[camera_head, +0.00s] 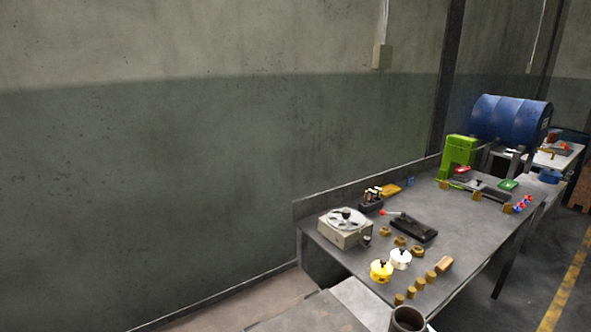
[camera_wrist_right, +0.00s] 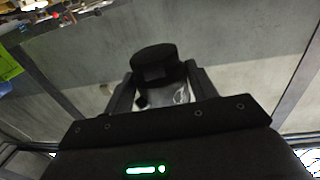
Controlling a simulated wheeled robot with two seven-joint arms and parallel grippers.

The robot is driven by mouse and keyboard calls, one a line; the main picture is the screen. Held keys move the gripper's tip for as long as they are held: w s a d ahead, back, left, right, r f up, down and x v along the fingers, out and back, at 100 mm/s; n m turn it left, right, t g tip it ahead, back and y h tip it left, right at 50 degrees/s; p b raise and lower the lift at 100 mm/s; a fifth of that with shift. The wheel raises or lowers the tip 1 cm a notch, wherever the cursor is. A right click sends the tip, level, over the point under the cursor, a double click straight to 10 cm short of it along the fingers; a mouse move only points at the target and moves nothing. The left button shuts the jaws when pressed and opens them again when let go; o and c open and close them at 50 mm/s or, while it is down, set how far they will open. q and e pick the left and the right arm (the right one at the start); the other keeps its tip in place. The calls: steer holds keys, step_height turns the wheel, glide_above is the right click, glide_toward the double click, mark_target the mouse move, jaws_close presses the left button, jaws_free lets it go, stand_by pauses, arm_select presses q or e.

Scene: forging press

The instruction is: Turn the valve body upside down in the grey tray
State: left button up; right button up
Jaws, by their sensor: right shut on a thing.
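In the right wrist view my right gripper (camera_wrist_right: 162,82) is shut on a dark object with a rounded, disc-like end (camera_wrist_right: 153,56). It sits between the two fingers, and a small light, shiny patch shows below it. The object is too dark to say for sure that it is the valve body. I cannot make out the grey tray in either view. Neither of my grippers shows in the head view, and my left gripper is in no view.
A long grey workbench (camera_head: 455,229) bears a boxy device with a round top (camera_head: 346,226), a yellow pot (camera_head: 381,271), a white pot (camera_head: 400,259), a black tray-like block (camera_head: 413,227) and several brass-coloured pieces. An open dark cylinder (camera_head: 408,320) shows at the bottom edge.

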mark_target(417, 327)
steer(key=shift+s+f, duration=0.15)
steer(key=shift+f, duration=0.1)
steer(key=shift+w+d+h, duration=0.2)
steer(key=shift+d+h, duration=0.05)
steer(key=shift+h, duration=0.05)
steer(key=d+m+h, duration=0.1)
steer(key=w+r+m+t+h, duration=0.1)
steer(key=d+m+h, duration=0.1)
steer(key=shift+w+d+r+t+h, duration=0.2)
steer(key=shift+w+d+t+h, duration=0.1)
steer(key=shift+w+h, duration=0.1)
steer(key=h, duration=0.1)
steer(key=m+h, duration=0.1)
steer(key=m, duration=0.1)
steer(key=shift+w+d+r+t+h, duration=0.15)
steer(key=shift+w+r+t+h, duration=0.15)
steer(key=shift+h, duration=0.1)
steer(key=shift+a+m+h, duration=0.3)
steer(key=shift+h, duration=0.2)
steer(key=shift+a+h, duration=0.3)
steer(key=shift+a, duration=0.05)
steer(key=shift+a+r, duration=0.25)
steer(key=shift+a, duration=0.3)
steer(key=shift+a+r, duration=0.2)
steer(key=shift+a, duration=0.35)
